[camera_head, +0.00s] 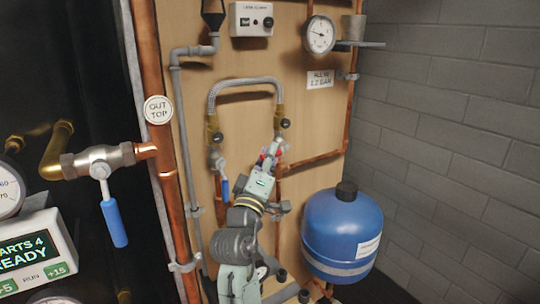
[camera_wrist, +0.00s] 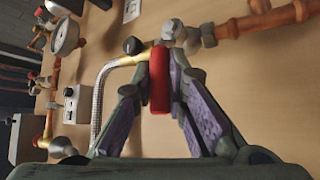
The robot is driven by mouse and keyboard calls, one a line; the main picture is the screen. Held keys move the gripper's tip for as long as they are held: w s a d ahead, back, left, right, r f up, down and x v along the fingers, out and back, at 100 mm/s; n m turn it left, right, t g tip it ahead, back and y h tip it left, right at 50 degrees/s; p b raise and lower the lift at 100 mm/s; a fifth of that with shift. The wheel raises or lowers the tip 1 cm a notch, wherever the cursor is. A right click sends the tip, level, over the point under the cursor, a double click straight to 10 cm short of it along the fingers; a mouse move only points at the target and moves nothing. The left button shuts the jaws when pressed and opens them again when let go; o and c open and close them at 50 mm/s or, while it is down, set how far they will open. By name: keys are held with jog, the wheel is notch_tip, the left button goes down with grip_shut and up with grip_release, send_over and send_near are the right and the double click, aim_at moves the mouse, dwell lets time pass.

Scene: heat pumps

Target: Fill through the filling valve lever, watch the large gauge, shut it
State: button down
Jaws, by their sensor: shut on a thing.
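The red filling valve lever (camera_wrist: 159,80) stands between my two fingers in the wrist view, and my gripper (camera_wrist: 161,72) is shut on it. In the head view my gripper (camera_head: 267,160) is at the valve under the right end of the braided hose (camera_head: 243,83), with only a bit of red showing. The large gauge (camera_head: 319,35) is at the upper right of the board; its needle is too small to read surely. It also shows in the wrist view (camera_wrist: 65,37). A sign (camera_head: 320,79) below it reads 1.2 BAR on its lower line.
A blue-handled valve (camera_head: 225,188) sits left of my gripper. A blue tank (camera_head: 343,235) stands at the lower right, close to my arm. Copper pipes and a large blue lever (camera_head: 114,222) are on the left. A small control box (camera_head: 251,19) is above the hose.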

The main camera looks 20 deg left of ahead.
jog(key=shift+f, duration=0.15)
jog(key=shift+w+d+f+n+t+y+b, duration=0.15)
jog(key=shift+f+n+t+y+b, duration=0.4)
jog(key=shift+n+y+b, duration=1.2)
jog(key=shift+w+d+f+n+t+y+b, duration=0.15)
jog(key=shift+f+n+t+y+b, duration=0.4)
jog(key=shift+n+y+b, duration=1.2)
jog(key=shift+w+d+f+n+t+y+b, duration=0.25)
jog(key=shift+f+n+y+b, duration=0.5)
jog(key=shift+n+y+b, duration=0.95)
jog(key=shift+s+a+n+p, duration=0.1)
jog(key=shift+a+n+p, duration=0.05)
jog(key=shift+n+p, duration=0.45)
jog(key=c, duration=1.6)
grip_release()
